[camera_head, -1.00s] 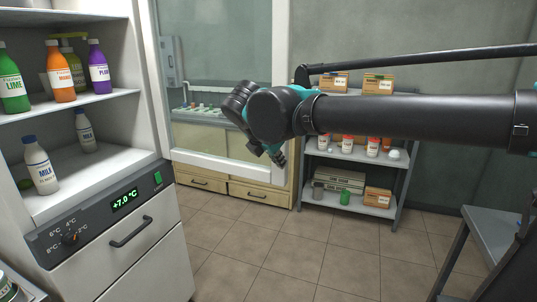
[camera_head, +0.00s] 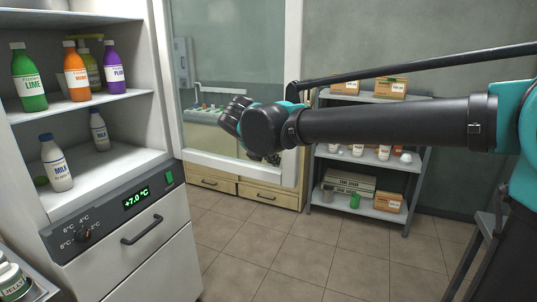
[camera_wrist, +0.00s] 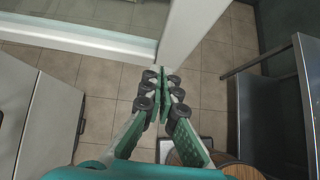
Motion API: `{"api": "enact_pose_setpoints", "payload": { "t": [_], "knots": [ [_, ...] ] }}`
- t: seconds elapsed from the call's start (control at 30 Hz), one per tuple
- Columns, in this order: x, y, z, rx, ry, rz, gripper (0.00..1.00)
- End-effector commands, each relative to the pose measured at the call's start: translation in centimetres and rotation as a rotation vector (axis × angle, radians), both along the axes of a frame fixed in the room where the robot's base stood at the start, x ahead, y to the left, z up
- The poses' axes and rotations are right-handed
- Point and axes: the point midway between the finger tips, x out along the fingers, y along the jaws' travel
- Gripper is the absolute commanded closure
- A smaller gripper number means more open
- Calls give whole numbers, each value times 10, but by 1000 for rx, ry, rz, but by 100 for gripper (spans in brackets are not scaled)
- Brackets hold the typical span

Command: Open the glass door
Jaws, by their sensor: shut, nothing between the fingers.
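The glass door (camera_head: 238,176) has a white frame and a clear pane. In the head view it stands swung out to the right of the open refrigerated cabinet (camera_head: 100,170), whose shelves are exposed. My gripper (camera_wrist: 163,74) is shut and empty. In the head view my wrist overlaps the door's right part, and the fingers are mostly hidden. In the wrist view the fingertips lie close to the corner of the door's white frame (camera_wrist: 190,32). I cannot tell whether they touch it.
Bottles (camera_head: 28,78) stand on the cabinet shelves. Below are a temperature panel (camera_head: 110,205) and a drawer handle (camera_head: 141,229). A rack (camera_head: 385,160) with boxes and jars stands at the back. The tiled floor (camera_head: 270,255) in front is clear.

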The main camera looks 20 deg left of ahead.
Motion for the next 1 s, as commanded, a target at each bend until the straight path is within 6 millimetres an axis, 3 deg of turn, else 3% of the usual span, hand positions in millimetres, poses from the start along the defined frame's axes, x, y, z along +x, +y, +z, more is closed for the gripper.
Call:
{"api": "enact_pose_setpoints", "payload": {
  "t": [0.2, 0.77, 1.0],
  "knots": [
    [29, -5, 2, 1, 0, -4, 100],
    [38, -6, 2, 1, 1, 1, 100],
    [63, -13, 2, 1, 0, 42, 100]
  ]
}}
